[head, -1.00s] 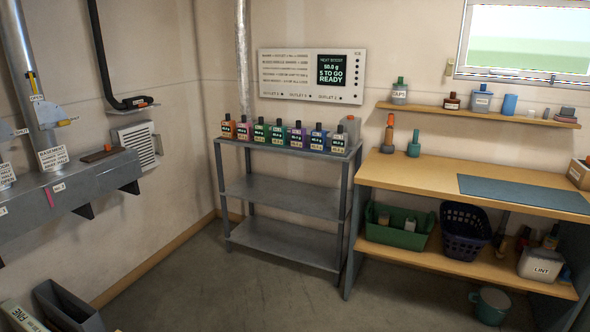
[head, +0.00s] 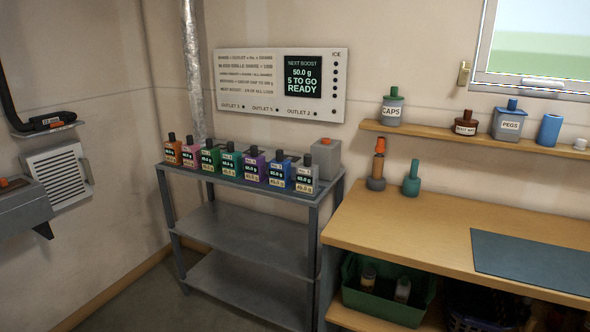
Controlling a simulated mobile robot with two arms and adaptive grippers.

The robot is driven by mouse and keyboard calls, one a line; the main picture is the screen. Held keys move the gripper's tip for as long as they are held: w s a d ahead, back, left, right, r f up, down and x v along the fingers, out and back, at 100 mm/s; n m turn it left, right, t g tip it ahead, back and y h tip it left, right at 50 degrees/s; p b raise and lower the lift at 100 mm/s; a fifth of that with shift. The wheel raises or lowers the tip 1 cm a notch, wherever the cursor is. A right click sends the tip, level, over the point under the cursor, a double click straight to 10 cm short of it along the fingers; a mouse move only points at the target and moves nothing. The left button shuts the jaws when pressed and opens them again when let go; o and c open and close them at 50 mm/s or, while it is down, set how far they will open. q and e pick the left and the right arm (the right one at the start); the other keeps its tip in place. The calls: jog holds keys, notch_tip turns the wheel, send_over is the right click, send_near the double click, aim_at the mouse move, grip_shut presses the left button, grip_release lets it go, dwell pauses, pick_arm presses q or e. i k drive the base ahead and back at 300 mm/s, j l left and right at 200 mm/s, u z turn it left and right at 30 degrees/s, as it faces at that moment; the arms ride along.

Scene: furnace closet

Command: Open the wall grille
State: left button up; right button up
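The wall grille (head: 60,176) is a white square frame with horizontal slats on the left wall, at the left of the head view. A narrow piece projects from its right edge. I cannot tell from here whether its front is fully closed or ajar. Neither of my grippers shows in the head view.
A grey ledge (head: 24,206) juts out left of the grille, and a small shelf with a black hose (head: 45,122) is above it. A metal rack (head: 250,232) with several bottles stands right of the corner. A wooden workbench (head: 400,222) is at the right.

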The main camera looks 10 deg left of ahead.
aim_at(68, 178)
jog(key=i+j+u, duration=0.2)
jog(key=i+u, duration=0.25)
jog(key=i+j+u, duration=0.1)
jog(key=i+u, duration=0.2)
jog(key=u, duration=0.15)
jog(key=i+u, duration=0.45)
jog(key=i+l+u, duration=0.2)
jog(key=i+u, duration=0.2)
jog(key=k, duration=0.05)
